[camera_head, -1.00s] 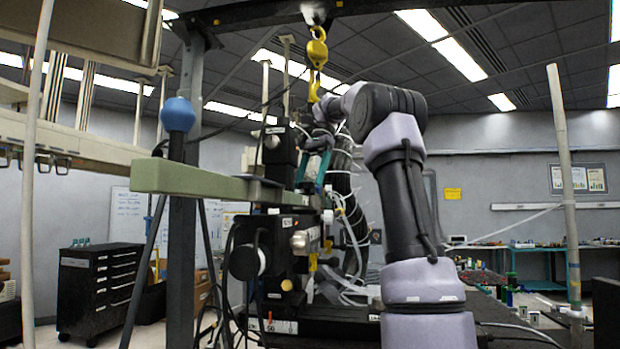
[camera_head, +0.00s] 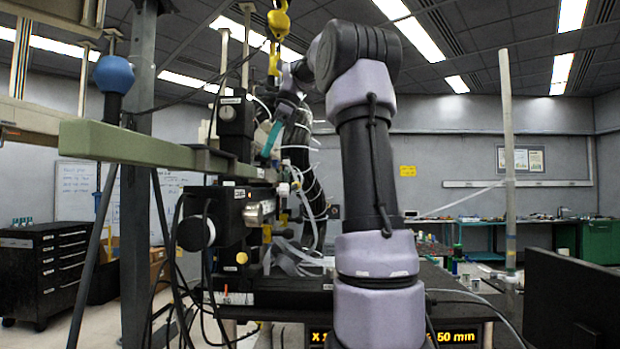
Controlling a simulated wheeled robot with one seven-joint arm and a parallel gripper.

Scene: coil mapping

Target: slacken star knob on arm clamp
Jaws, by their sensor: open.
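My gripper (camera_head: 272,138) has teal fingers and is open, to the right of a black block (camera_head: 236,116) on the rig. One finger shows clearly; the other is hard to make out. A pale green arm bar (camera_head: 125,145) runs from the left to the rig, and its clamped end lies near the black block. I cannot pick out the star knob for sure. I cannot tell whether my fingers touch anything.
A yellow crane hook (camera_head: 279,22) hangs above the rig. Loose cables and a ribbed black hose (camera_head: 305,165) run just right of my gripper. A steel post (camera_head: 150,200) stands behind the bar. A blue ball (camera_head: 113,75) stands above the bar. A lit display (camera_head: 455,334) is at the bottom.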

